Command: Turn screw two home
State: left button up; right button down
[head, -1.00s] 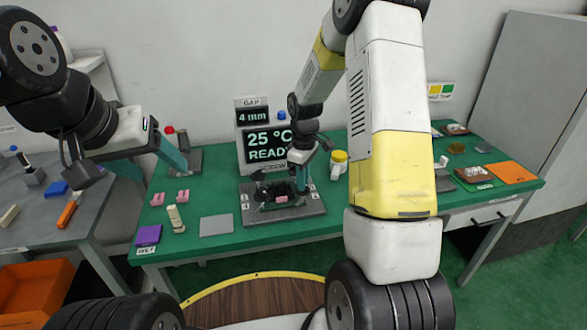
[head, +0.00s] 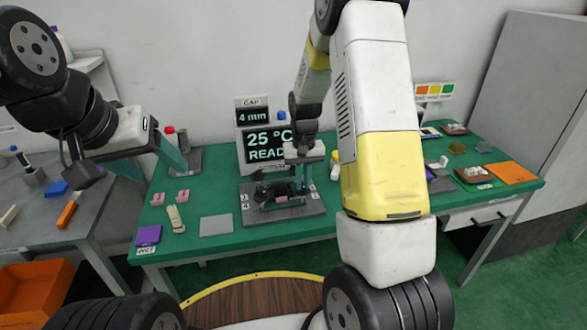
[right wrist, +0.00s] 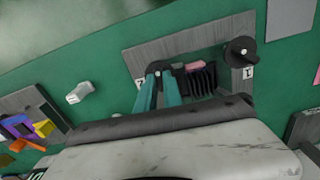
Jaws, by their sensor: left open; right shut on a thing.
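The dark fixture plate (head: 283,217) lies on the green table, with small number labels at its edges. My right gripper (head: 303,187) reaches down to the plate's right side. In the right wrist view its teal fingers (right wrist: 159,88) are shut around a dark screw head (right wrist: 155,69), mostly hidden between them, beside a label that looks like a 2. A second screw with a black knob (right wrist: 240,51) stands at the other end of the plate. A pink piece (right wrist: 195,66) and black ribbed parts sit between the screws. My left gripper (head: 152,168) is open and empty, left of the fixture.
A display (head: 262,143) behind the fixture reads 4 mm, 25 °C and READY. An orange sheet (head: 512,172) lies at the far right.

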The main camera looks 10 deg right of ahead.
aim_at(303, 184)
jog(key=m, duration=0.4)
jog(key=shift+w+r+m, duration=0.1)
jog(key=shift+m, duration=2.1)
jog(key=c, duration=1.5)
grip_release()
notch_tip(303, 184, up, 8)
jog(key=shift+f, duration=0.15)
